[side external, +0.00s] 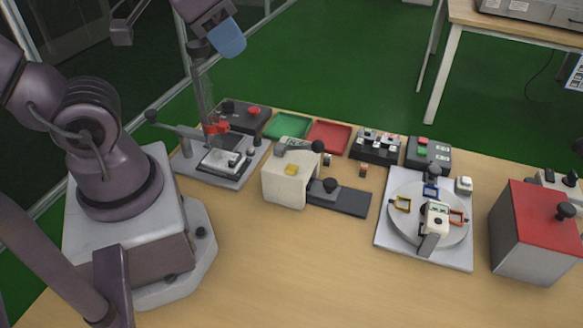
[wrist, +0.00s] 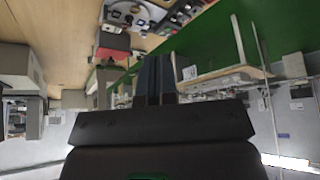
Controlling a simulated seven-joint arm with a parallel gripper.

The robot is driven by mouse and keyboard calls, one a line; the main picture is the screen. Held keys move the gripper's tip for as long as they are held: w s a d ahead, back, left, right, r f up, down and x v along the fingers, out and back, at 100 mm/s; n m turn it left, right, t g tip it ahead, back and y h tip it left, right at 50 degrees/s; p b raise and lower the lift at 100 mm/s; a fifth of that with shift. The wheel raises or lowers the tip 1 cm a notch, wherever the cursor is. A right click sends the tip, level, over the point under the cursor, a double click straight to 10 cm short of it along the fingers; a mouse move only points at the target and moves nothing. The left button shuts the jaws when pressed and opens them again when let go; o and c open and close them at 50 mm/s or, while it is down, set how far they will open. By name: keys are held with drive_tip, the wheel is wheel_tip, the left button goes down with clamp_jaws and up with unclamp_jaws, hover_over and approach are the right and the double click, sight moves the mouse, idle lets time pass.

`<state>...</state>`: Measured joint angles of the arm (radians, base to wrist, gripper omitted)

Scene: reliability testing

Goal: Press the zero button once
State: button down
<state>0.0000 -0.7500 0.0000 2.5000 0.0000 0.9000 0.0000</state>
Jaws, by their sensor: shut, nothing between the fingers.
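My gripper (wrist: 155,62) shows in the wrist view with its two dark fingers together and nothing between them. In the side view my gripper (side external: 229,42) appears at the top, raised high above the left end of the bench and apart from everything on it. I cannot read any label, so I cannot tell which control is the zero button. A small white device with a dark display (side external: 437,217) stands on the round turntable (side external: 400,228). A white block with a small button-like top (side external: 463,185) sits at the turntable base's back right corner.
A test stand (side external: 203,172) is below my gripper. Other bench items include a black box with a red button (side external: 254,111), green (side external: 287,126) and red (side external: 329,137) trays, a switch box (side external: 376,148), a green-and-red button box (side external: 428,153), and a red-topped box (side external: 540,215). The front bench is clear.

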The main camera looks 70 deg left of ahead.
idle(0.8)
drive_tip(key=n+g+h, duration=0.2)
drive_tip(key=n+h, duration=0.7)
drive_tip(key=n, duration=0.4)
hover_over(289, 168)
wheel_tip(289, 168, down, 14)
drive_tip(key=shift+f, duration=0.15)
drive_tip(key=shift+f, duration=4.4)
drive_tip(key=shift+f, duration=0.1)
